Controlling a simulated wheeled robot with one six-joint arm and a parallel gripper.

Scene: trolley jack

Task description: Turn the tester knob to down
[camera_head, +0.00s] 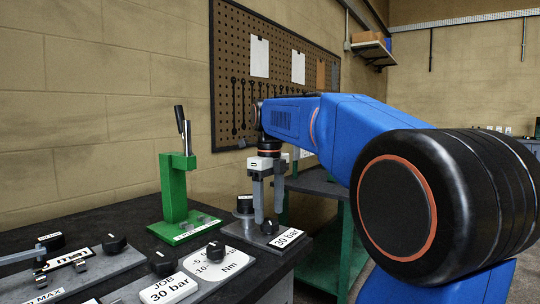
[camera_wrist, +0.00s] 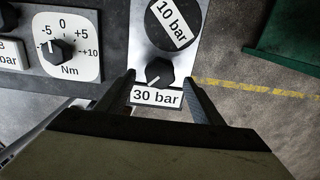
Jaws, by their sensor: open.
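A black knob (camera_wrist: 159,72) sits on a grey plate at the bench's right end, between a "10 bar" disc (camera_wrist: 172,24) and a "30 bar" label (camera_wrist: 156,97). A pale mark on the knob points to the lower left in the wrist view. Nothing readable names it as the tester knob. My gripper (camera_head: 268,216) points down over this knob (camera_head: 269,227), which its fingers partly hide in the head view. In the wrist view my gripper (camera_wrist: 160,78) is open, with one finger on each side of the knob and gaps between.
An Nm dial with a black knob (camera_head: 215,250) stands to the left. A green press (camera_head: 175,190) with a lever stands behind it on the dark bench. More knobs and labelled plates lie at the front left. A green-legged table (camera_head: 340,225) stands beyond the bench.

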